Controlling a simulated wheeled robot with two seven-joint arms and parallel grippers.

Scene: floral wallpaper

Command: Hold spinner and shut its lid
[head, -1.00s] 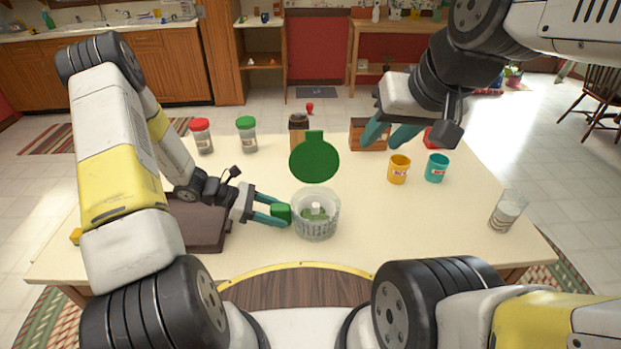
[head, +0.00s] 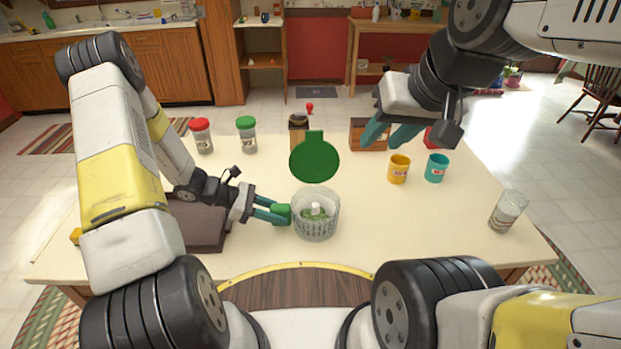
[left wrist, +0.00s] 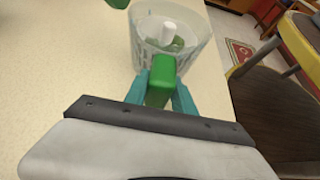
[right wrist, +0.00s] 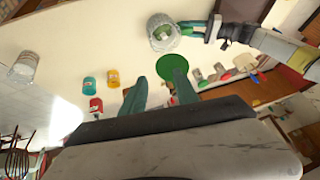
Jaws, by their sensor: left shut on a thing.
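The spinner (head: 316,222) is a clear bowl with green pieces and a white post inside, standing on the table. Its green lid (head: 314,161) stands raised, upright at the bowl's far side, so the bowl is open. A green handle (head: 281,213) sticks out on the bowl's left side. My left gripper (head: 272,212) is shut on this handle; the left wrist view shows the handle (left wrist: 160,80) between the fingers. My right gripper (head: 385,135) is empty and open, its fingers apart, above the table to the right of the lid. It also shows in the right wrist view (right wrist: 160,95).
A yellow cup (head: 398,170) and a teal cup (head: 437,168) stand right of the spinner. A glass (head: 507,212) is near the right edge. Red-lidded (head: 201,136) and green-lidded (head: 247,135) jars stand at the back left. The table between spinner and glass is clear.

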